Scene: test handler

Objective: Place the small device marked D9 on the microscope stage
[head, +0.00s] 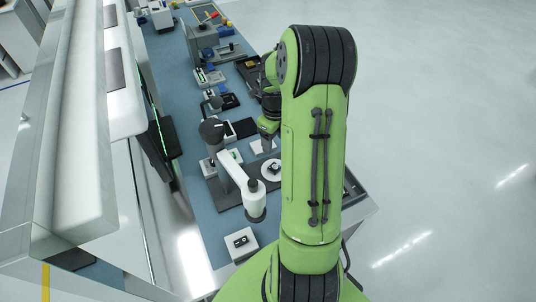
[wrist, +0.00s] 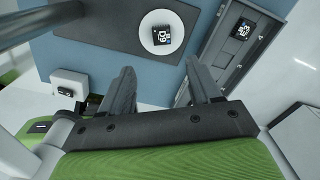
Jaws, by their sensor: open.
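The small dark device marked D9 (wrist: 161,35) lies on a white round disc (wrist: 145,46), which looks like the microscope stage, over a dark base plate (wrist: 92,24). In the head view the disc (head: 264,175) with a dark piece on it sits just right of the white microscope (head: 237,174). My gripper (wrist: 160,76) is open, with nothing between its fingers. In the wrist picture its fingertips are below the disc, apart from the device. My arm hides part of this area in the head view.
A second dark marked device (wrist: 242,30) lies in a grey tray (wrist: 214,62) right of the disc. A white box (head: 241,244) stands at the bench's near end. Several instruments line the blue bench top (head: 172,72) farther back. A white machine (head: 90,120) borders its left side.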

